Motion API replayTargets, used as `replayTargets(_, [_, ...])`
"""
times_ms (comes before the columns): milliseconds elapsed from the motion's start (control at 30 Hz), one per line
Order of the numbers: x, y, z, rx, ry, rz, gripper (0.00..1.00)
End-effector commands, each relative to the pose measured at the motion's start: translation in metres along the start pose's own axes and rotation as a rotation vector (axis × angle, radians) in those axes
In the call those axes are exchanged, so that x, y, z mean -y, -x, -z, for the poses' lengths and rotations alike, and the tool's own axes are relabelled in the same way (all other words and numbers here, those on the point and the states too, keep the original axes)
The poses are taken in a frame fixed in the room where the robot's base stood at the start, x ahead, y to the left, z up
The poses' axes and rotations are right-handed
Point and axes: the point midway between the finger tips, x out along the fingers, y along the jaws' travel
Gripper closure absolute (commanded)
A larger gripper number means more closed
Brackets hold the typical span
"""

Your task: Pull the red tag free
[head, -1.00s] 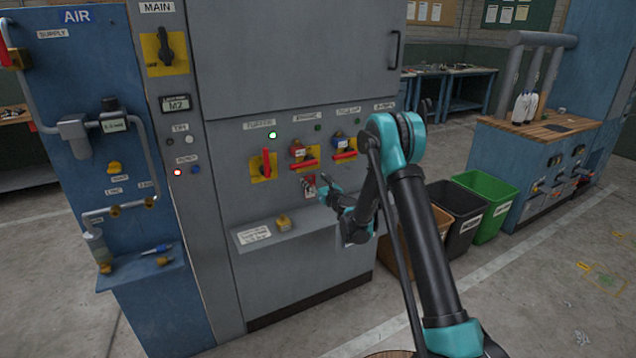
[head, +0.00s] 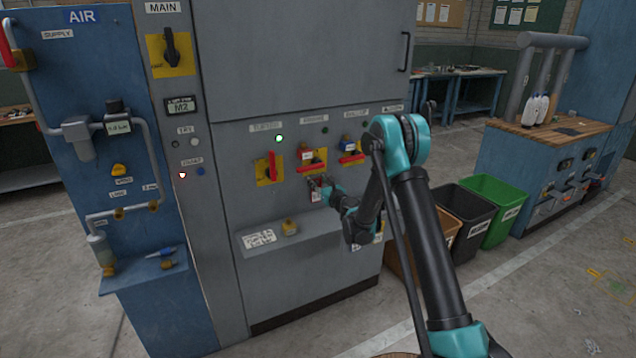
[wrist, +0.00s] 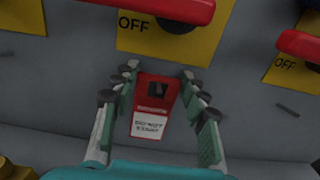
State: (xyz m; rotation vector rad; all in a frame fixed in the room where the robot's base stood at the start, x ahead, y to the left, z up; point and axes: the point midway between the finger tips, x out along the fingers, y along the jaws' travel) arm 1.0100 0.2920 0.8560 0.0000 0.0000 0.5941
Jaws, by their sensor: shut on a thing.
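The red tag (wrist: 157,92) has a dark mark on its upper part and a white "DO NOT START" label below. It is in front of the grey panel, under the middle switch, and is small in the head view (head: 314,188). My gripper (wrist: 159,74) has a finger along each side of the tag and is shut on it. In the head view my gripper (head: 322,190) is at the panel and partly covers the tag. Whether the tag is still fastened to the panel cannot be told.
Red-handled switches on yellow plates sit above, the middle one (head: 312,160) closest. A ledge (head: 262,240) with a yellow-topped object (head: 289,227) juts out below. Bins (head: 497,205) stand to the right. Open floor lies in front.

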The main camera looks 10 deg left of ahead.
Motion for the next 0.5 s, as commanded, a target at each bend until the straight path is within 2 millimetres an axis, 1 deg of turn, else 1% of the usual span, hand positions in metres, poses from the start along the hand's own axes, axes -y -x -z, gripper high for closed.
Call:
replayTargets(33, [0.0001, 0.0, 0.0, 0.0, 0.0, 0.0, 0.69])
replayTargets(167, [0.0001, 0.0001, 0.0, 0.0, 0.0, 0.0, 0.85])
replayTargets(500, [0.0001, -0.0001, -0.0044, 0.0, 0.0, 0.0, 0.85])
